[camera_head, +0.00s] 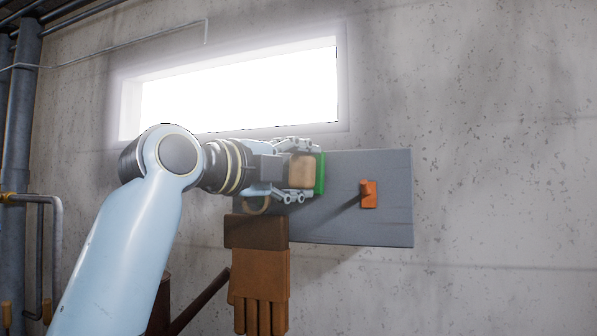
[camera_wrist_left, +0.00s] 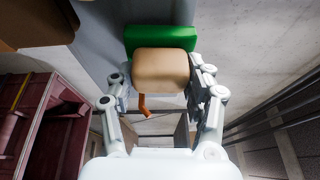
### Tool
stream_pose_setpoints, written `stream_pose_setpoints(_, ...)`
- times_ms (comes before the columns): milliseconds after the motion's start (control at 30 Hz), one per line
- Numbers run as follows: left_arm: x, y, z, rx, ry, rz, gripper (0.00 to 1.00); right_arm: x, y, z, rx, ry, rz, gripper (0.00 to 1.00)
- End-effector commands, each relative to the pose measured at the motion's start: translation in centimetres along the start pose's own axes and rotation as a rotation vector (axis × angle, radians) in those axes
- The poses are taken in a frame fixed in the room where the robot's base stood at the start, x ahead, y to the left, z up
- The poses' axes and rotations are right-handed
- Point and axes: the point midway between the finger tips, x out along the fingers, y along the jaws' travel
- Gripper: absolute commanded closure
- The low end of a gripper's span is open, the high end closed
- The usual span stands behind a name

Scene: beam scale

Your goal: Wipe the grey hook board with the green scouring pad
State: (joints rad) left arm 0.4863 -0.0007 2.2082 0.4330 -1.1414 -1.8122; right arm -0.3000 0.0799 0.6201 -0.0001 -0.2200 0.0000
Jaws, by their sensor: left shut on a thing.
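The grey hook board (camera_head: 340,222) is fixed on the concrete wall; in the left wrist view, part of it (camera_wrist_left: 97,45) shows at upper left. The green scouring pad (camera_head: 320,174) is on the end of a tan block (camera_head: 302,171). My left gripper (camera_head: 303,172) is shut on the block, in front of the board's upper middle part, pointing right. In the left wrist view the pad (camera_wrist_left: 160,39) lies beyond the block, with a finger on each side. I cannot tell whether the pad touches the board. My right gripper is not in view.
An orange hook (camera_head: 369,194) sticks out of the board, right of the pad. A brown leather glove (camera_head: 259,272) hangs at the board's left, below my gripper. A bright window (camera_head: 240,88) is above. A dark red object (camera_wrist_left: 45,125) stands left in the wrist view.

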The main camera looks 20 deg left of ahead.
Motion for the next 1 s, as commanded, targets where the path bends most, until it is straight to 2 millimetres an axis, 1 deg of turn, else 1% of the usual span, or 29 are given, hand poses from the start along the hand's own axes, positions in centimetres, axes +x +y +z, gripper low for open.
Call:
stream_pose_setpoints(567,1.0,0.0,0.3,0.001,0.0,-0.002,0.89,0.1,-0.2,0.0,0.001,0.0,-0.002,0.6)
stream_pose_setpoints(667,1.1,-0.1,-0.1,-0.002,0.002,-0.003,0.89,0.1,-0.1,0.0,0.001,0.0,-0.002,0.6)
stream_pose_setpoints(1000,2.0,-0.1,-3.1,-0.003,0.002,-0.002,0.89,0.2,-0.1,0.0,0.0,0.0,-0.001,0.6)
